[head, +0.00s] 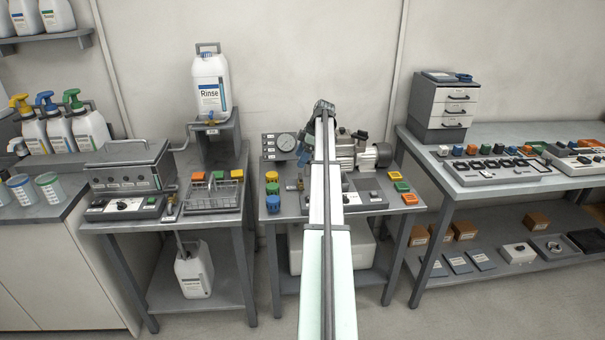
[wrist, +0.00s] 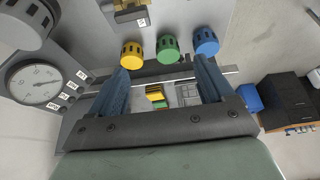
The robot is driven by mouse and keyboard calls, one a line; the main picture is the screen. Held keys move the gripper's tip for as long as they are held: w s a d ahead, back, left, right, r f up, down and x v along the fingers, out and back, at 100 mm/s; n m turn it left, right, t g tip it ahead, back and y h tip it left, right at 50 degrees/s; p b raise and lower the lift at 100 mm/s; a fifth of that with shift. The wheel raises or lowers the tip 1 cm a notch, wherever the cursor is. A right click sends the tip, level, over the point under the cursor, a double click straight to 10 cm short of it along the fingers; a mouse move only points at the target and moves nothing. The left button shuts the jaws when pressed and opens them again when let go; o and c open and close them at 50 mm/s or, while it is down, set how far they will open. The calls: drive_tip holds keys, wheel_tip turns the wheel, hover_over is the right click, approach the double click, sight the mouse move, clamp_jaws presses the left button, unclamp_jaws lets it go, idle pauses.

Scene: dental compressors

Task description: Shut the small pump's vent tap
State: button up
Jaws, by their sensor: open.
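The small pump (head: 346,152), a grey motor unit, stands on the middle table, partly behind my arm. Its vent tap cannot be told for certain. A small brass-coloured fitting (head: 297,184) sits left of my arm on that table. A brass-coloured piece on a grey block (wrist: 130,14) shows at the top edge of the wrist view. My gripper (wrist: 161,68) is open, with its two blue fingers apart and nothing seen held between them.
A round gauge (head: 285,142) stands left of my arm; it also shows in the wrist view (wrist: 36,84). Yellow (wrist: 131,55), green (wrist: 167,50) and blue (wrist: 206,42) caps lie beyond my fingertips. Orange and green blocks (head: 402,187) lie at the table's right.

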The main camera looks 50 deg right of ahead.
drive_tip(key=s+d+r, duration=0.1)
drive_tip(key=d+r, duration=0.2)
drive_tip(key=d, duration=0.4)
approach(301, 176)
drive_tip(key=x, duration=0.8)
drive_tip(key=shift+w, duration=0.1)
drive_tip(key=c, duration=1)
